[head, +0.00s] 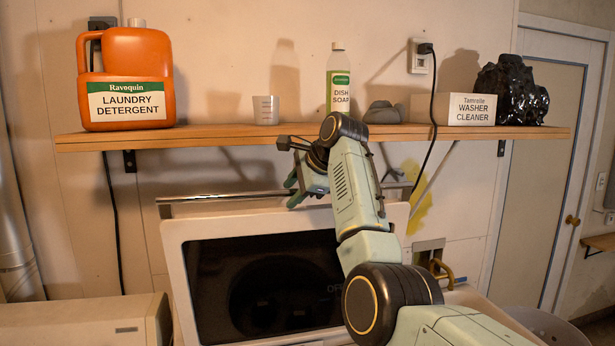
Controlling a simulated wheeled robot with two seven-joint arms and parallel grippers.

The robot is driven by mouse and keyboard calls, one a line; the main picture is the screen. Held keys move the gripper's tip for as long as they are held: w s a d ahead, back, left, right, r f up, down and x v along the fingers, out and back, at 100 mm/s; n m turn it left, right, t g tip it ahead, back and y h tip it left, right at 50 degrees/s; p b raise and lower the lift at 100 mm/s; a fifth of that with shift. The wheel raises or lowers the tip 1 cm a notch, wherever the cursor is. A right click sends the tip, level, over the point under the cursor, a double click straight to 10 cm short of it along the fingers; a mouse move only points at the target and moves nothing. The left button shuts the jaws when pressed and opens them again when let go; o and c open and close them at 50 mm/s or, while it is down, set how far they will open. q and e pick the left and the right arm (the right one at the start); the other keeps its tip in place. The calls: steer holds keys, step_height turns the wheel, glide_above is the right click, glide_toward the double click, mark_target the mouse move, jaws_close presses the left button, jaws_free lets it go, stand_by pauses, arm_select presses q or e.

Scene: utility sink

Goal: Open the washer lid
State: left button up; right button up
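The washer lid (198,268) is a white frame around a dark glossy window, in the lower middle of the head view. It appears tilted up, its window facing me. A round drum-like shape shows dimly in the window. My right arm hides the lid's right part. My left gripper is not in view.
A wooden shelf (215,135) runs above the lid, close over my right gripper. It holds laundry detergent (125,70), a cup (266,110), dish soap (338,85), a washer cleaner box (465,109) and a black lumpy item (512,90). A cable (431,130) hangs by my arm.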

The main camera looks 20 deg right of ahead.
steer(key=b+v, duration=0.3)
steer(key=v, duration=0.9)
steer(key=shift+r, duration=0.1)
